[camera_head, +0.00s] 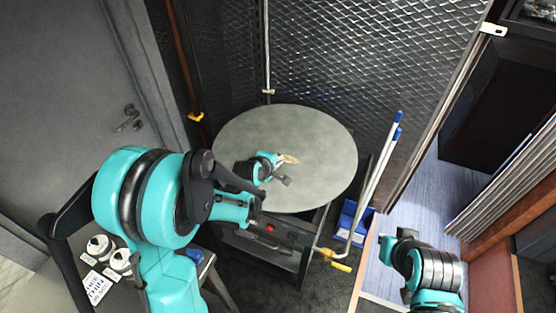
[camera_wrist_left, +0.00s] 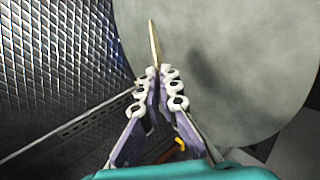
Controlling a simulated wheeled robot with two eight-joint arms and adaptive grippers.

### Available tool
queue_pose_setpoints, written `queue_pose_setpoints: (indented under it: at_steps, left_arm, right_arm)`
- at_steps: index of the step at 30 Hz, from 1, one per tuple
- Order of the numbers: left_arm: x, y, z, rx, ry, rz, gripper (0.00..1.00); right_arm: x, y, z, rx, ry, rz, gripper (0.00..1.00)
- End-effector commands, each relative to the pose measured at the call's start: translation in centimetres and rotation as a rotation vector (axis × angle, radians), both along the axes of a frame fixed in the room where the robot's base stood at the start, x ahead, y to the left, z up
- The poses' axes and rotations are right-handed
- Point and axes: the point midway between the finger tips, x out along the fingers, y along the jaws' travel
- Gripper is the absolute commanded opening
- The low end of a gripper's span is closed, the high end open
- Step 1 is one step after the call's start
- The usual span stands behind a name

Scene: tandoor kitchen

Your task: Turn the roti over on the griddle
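The griddle (camera_head: 325,150) is a round grey plate in the middle of the head view. It also fills the right of the left wrist view (camera_wrist_left: 235,60). The roti (camera_head: 290,159) is a small, thin tan piece above the griddle, at the tip of my left gripper (camera_head: 279,166). In the left wrist view the roti (camera_wrist_left: 155,45) shows edge-on, standing up from between the closed fingertips (camera_wrist_left: 160,76). It is held clear of the plate, as far as I can tell. My right arm is at the lower right, but I cannot make out its gripper.
A mesh wall (camera_head: 350,60) stands behind the griddle. Rods with blue ends (camera_head: 379,175) and a blue bin (camera_head: 352,221) are to its right. A yellow-handled valve (camera_head: 340,266) is in front. White containers (camera_head: 99,246) stand at the lower left. Most of the griddle top is clear.

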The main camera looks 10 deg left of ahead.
Motion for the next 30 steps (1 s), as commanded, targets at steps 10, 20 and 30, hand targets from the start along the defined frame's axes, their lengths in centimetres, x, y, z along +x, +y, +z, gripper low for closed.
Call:
queue_pose_setpoints:
  at_steps: [10,20,30]
  left_arm:
    - [0.0,0.0,-4.5,0.0,0.0,0.0,0.0]
    - [0.0,0.0,-8.3,0.0,0.0,0.0,0.0]
    - [0.0,0.0,-8.4,0.0,0.0,0.0,0.0]
  right_arm:
    - [0.0,0.0,-3.4,0.0,0.0,0.0,0.0]
    - [0.0,0.0,-7.1,0.0,0.0,0.0,0.0]
    - [0.0,0.0,-7.2,0.0,0.0,0.0,0.0]
